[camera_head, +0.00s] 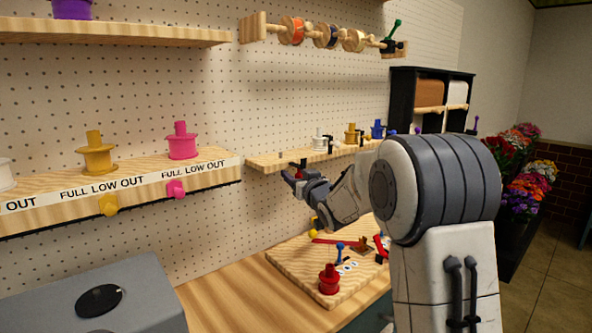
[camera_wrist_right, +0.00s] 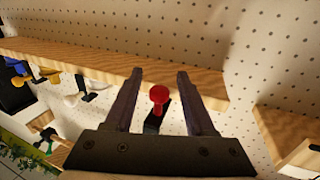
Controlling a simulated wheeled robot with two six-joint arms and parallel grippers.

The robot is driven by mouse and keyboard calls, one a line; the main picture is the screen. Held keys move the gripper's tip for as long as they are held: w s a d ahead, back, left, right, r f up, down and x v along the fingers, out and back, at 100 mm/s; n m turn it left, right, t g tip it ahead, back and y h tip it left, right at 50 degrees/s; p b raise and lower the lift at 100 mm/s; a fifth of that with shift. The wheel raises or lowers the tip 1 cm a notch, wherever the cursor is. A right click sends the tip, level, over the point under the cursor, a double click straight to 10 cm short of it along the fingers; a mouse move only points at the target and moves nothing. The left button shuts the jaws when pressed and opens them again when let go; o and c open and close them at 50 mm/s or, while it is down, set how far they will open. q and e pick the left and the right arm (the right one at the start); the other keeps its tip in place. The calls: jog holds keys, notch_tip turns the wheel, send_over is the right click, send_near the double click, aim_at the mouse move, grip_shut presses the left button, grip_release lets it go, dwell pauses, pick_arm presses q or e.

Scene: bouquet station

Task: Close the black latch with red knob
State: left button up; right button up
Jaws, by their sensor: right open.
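The red knob (camera_wrist_right: 158,95) sits on a small black latch (camera_wrist_right: 154,122) and lies between the two open fingers of my right gripper (camera_wrist_right: 155,85) in the right wrist view. I cannot tell whether either finger touches it. The gripper hides most of the latch there. My left gripper is not in view.
The shelf (camera_head: 270,160) carries a white spool (camera_head: 319,139), a yellow spool (camera_head: 351,134) and a blue spool (camera_head: 377,129) to the right. A wooden board (camera_head: 285,262) with a red spool (camera_head: 329,279) lies below. A pegboard wall (camera_head: 240,100) stands behind.

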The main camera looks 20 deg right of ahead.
jog(key=shift+w, duration=0.9)
grip_shut()
jog(key=shift+s+d+r+n+g+h+p, duration=0.15)
jog(key=shift+s+r+n+g+h+p, duration=0.35)
jog(key=shift+g+p, duration=3.9)
jog(key=shift+s+d+r+n+g+h+p, duration=0.25)
jog(key=shift+r+n+g+h+p, duration=0.75)
jog(key=shift+p, duration=6.45)
jog(key=shift+s+d+r+n+g+h+p, duration=0.15)
jog(key=shift+s+n+g+h+p, duration=0.25)
jog(key=shift+g+p, duration=4.1)
jog(key=t+p, duration=0.2)
jog(key=p, duration=0.1)
jog(key=shift+a+r+t, duration=0.1)
jog(key=shift+r+t, duration=0.05)
jog(key=shift+t, duration=0.15)
